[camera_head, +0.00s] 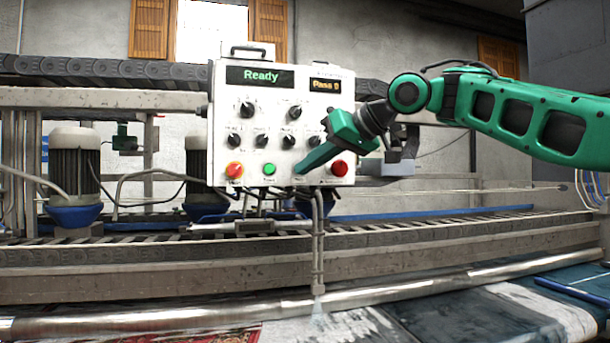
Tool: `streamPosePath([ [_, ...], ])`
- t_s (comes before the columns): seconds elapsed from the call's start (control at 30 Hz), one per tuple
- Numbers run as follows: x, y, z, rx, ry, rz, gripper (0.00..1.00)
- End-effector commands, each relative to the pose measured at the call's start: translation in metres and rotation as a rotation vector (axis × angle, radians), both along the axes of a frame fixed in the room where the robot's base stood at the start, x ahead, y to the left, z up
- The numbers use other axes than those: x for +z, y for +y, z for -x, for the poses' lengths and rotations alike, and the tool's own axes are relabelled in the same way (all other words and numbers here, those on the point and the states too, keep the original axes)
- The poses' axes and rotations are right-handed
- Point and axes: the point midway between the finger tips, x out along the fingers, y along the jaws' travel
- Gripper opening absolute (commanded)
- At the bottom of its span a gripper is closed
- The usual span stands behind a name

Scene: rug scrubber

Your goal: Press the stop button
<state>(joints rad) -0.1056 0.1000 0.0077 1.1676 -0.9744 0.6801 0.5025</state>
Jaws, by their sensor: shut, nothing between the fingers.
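A white control box (255,115) stands upright in the middle of the head view. Along its bottom row are an orange-red button (234,170) at the left, a small green button (269,169), and a larger red button (338,168) at the right. The labels under them are too small to read, so I cannot tell which is marked stop. My green gripper (301,168) is shut and empty. It reaches in from the right, with its tips between the green and right red buttons. I cannot tell whether the tips touch the panel.
The box has a screen reading "Ready" (260,76), a display reading "Pass 0" (325,85) and several black knobs (262,141). My gripper covers part of its right side. Behind and below run long metal rails and a roller (150,319), with rugs at the bottom.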

Motion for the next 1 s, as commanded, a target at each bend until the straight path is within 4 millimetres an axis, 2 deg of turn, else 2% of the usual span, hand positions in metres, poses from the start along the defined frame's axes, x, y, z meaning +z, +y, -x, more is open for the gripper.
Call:
streamPosePath([
  [0.47, 0.0, -0.002, 0.007, 0.0, 0.0, 0.0, 0.0],
  [1.0, 0.0, -0.014, 0.049, 0.0, 0.0, 0.0, 0.0],
])
